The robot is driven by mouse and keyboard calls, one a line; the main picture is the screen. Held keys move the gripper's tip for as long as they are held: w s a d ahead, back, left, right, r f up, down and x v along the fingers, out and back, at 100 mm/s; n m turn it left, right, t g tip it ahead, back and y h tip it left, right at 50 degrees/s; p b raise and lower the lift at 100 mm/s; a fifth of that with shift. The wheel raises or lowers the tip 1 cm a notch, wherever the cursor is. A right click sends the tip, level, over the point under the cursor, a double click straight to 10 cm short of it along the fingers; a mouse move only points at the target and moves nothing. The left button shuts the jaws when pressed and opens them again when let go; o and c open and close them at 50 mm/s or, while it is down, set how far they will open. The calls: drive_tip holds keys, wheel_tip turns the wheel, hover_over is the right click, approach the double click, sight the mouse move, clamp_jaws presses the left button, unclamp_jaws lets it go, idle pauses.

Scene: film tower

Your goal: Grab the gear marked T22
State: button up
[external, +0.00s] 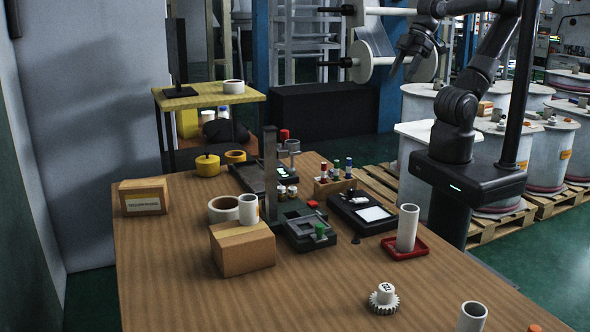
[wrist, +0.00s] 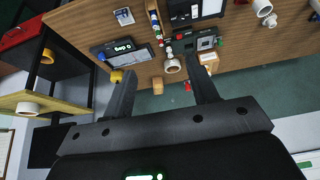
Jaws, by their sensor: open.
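A white toothed gear (external: 384,301) with a raised hub lies on the wooden table near its front edge, right of centre in the external view. Dark marking shows on its hub, but it is too small to read surely. My gripper (external: 404,58) is high up at the back right of the external view, far from the gear and above the table's level. In the wrist view my gripper (wrist: 159,82) has its two fingers spread apart with nothing between them.
A white tube (external: 408,228) stands in a red tray (external: 404,250); another tube (external: 472,317) stands right of the gear. A cardboard box (external: 242,249), a black scale (external: 362,210) and a dark upright post (external: 270,175) occupy the table. The front left is clear.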

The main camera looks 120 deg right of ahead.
wheel_tip(320, 180, up, 5)
drive_tip(key=w+a+r+n+t+h, duration=0.1)
drive_tip(key=w+a+r+n+h, duration=0.15)
drive_tip(key=w+n, duration=0.85)
drive_tip(key=w+a+n+t, duration=0.2)
drive_tip(key=w+a+n, duration=0.7)
drive_tip(key=w+a, duration=0.3)
drive_tip(key=w+a+f+n+t+y, duration=0.2)
drive_tip(key=a+n, duration=0.7)
drive_tip(key=a, duration=0.6)
drive_tip(key=w+a+f+n+t+y, duration=0.25)
drive_tip(key=a+n, duration=0.65)
drive_tip(key=a, duration=0.6)
approach(380, 297)
drive_tip(key=shift+s+r+m, duration=0.3)
drive_tip(key=shift+s+r, duration=0.15)
drive_tip(key=shift+r, duration=0.05)
drive_tip(key=shift+f, duration=0.35)
drive_tip(key=x, duration=1.1)
drive_tip(key=shift+d, duration=0.1)
